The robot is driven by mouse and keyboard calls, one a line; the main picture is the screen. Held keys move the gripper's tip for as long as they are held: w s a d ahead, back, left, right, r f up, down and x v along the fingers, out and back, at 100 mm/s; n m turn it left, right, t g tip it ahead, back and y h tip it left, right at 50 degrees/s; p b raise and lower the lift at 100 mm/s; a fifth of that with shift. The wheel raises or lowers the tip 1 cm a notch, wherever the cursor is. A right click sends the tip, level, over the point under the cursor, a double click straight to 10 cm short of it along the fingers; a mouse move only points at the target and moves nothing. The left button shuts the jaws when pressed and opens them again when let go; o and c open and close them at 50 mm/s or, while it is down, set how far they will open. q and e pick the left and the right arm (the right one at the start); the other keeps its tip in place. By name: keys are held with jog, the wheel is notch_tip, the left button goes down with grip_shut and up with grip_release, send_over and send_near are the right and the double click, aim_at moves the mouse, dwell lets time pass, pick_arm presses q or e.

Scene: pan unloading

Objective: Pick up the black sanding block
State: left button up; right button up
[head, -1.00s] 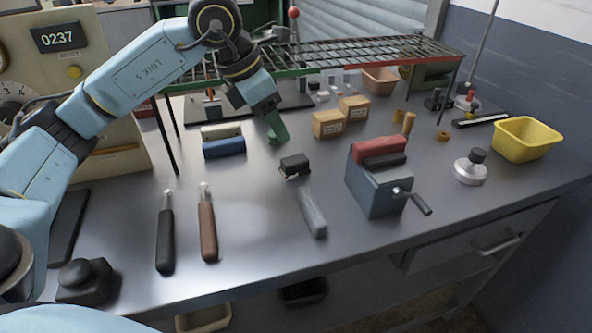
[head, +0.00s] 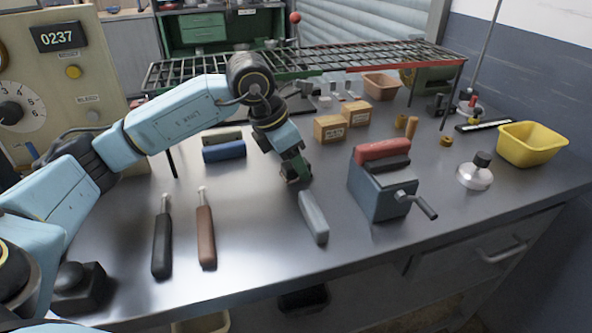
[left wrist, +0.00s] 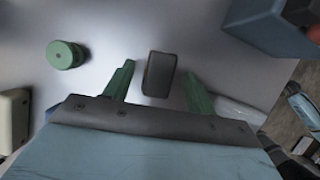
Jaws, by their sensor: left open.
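The black sanding block (left wrist: 159,74) shows in the left wrist view as a dark rounded rectangle on the metal bench. It lies between the two green fingertips of my left gripper (left wrist: 160,84), with a gap on each side. In the head view my left gripper (head: 296,170) is low over the bench, pointing down, and covers most or all of the block. The jaws are open and hold nothing. I cannot tell the exact height of the fingertips over the bench. My right gripper is not in view.
A grey block (head: 313,217) lies just in front of my left gripper. A blue box with a crank (head: 380,190) stands to its right, a blue block (head: 224,151) to its left. Black-handled (head: 162,245) and brown-handled (head: 206,238) tools lie front left. A wire rack (head: 330,55) spans the back.

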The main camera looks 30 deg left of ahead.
pick_arm(q)
jog(key=c, duration=1.1)
jog(key=shift+r, duration=0.1)
